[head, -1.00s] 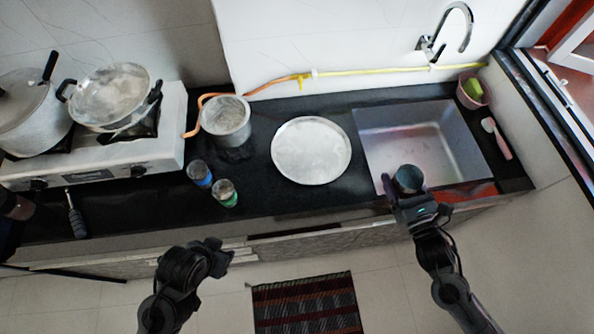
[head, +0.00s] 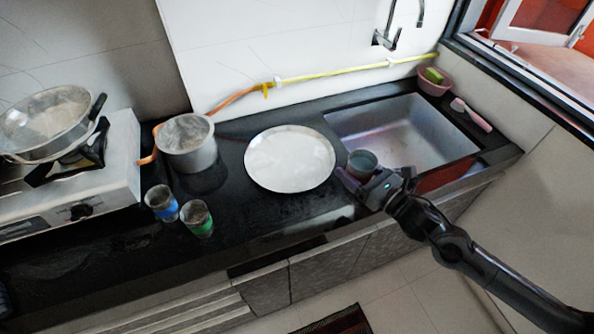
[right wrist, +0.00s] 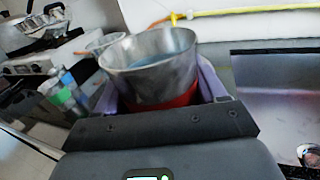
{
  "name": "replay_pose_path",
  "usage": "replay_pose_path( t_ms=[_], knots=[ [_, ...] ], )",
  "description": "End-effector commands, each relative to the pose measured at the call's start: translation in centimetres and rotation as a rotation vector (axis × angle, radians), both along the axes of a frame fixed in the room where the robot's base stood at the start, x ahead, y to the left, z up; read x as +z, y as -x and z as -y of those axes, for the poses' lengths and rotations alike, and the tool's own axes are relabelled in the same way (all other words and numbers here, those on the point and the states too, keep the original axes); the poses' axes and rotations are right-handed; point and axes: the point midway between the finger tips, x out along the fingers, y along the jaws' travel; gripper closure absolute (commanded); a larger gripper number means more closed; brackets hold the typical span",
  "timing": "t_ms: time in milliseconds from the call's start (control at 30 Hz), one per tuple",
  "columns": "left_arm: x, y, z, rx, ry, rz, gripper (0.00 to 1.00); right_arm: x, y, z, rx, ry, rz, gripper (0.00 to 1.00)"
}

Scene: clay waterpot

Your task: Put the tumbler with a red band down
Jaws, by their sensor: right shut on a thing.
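The tumbler with a red band (right wrist: 150,66) is in my right gripper (right wrist: 165,92). In the right wrist view it is a steel cup seen from above its rim, and its red band (right wrist: 168,101) shows low between the fingers. In the head view the tumbler (head: 362,160) and the right gripper (head: 360,178) are at the sink's front left corner, to the right of the round plate. The red band is hidden there. I cannot tell how high the tumbler's base is. My left gripper is out of view.
A round steel plate (head: 290,159) lies left of the sink (head: 415,130). A blue-banded tumbler (head: 161,205) and a green-banded tumbler (head: 197,219) stand near a steel pot (head: 188,152). The stove (head: 120,165) is at left. Black counter (head: 275,218) in front of the plate is clear.

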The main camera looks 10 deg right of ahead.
Motion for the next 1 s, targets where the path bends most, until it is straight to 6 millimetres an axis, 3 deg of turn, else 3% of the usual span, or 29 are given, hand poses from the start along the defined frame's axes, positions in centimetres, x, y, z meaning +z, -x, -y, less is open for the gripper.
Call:
replay_pose_path(
  t_ms=[167, 600, 1000],
  knots=[
    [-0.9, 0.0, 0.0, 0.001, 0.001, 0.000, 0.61, -1.4, -0.8, -1.7, 0.001, -0.005, 0.000, 0.61],
    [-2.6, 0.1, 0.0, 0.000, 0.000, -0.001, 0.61, -6.3, -3.8, -9.3, 0.001, -0.004, 0.001, 0.61],
    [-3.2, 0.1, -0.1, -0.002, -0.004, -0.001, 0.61, -8.1, -4.4, -10.8, -0.001, 0.000, -0.002, 0.61]
  ],
)
